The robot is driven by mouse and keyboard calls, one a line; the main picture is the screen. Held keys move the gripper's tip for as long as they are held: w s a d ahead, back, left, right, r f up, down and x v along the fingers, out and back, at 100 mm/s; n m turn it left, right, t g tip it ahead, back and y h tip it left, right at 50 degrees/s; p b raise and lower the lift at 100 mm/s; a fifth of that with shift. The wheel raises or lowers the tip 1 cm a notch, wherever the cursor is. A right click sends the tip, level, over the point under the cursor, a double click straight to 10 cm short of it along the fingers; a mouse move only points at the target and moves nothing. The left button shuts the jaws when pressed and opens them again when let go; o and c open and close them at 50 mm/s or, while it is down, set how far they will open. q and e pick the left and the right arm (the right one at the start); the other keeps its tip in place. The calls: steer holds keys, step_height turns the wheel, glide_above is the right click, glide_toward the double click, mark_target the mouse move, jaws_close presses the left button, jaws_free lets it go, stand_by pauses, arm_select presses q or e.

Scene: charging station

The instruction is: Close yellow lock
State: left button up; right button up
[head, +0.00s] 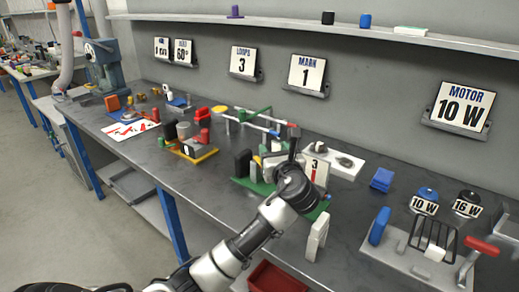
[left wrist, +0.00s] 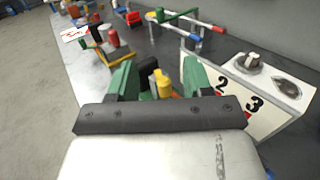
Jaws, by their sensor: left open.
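A yellow piece (left wrist: 164,84), which looks like the yellow lock, stands upright beside a black part (left wrist: 148,72) in the left wrist view. It shows between the two green fingers of my left gripper (left wrist: 158,72), which is open with a gap around it. I cannot tell whether a finger touches it. In the head view my left gripper (head: 278,165) is over the green-based fixture (head: 243,183) in the middle of the bench, and it hides most of the lock there. My right gripper is not in view.
A white panel with numbers (left wrist: 230,98) and a knob (left wrist: 249,62) stands close right of the gripper. Pipes with a green handle (left wrist: 180,17) are behind. A yellow-based fixture (head: 205,157) is to the left. A red bin (head: 276,279) is at the front.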

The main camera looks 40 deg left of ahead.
arm_select(q)
step_height(320, 180, down, 9)
steer(key=b, duration=0.2)
steer(key=x, duration=0.4)
steer(key=r+x, duration=0.1)
steer(key=x, duration=0.2)
steer(key=shift+w+a, duration=0.4)
steer(key=shift+a, duration=0.05)
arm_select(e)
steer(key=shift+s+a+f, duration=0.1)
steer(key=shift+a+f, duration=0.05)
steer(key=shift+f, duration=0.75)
arm_select(q)
steer(key=shift+c, duration=0.4)
jaws_close()
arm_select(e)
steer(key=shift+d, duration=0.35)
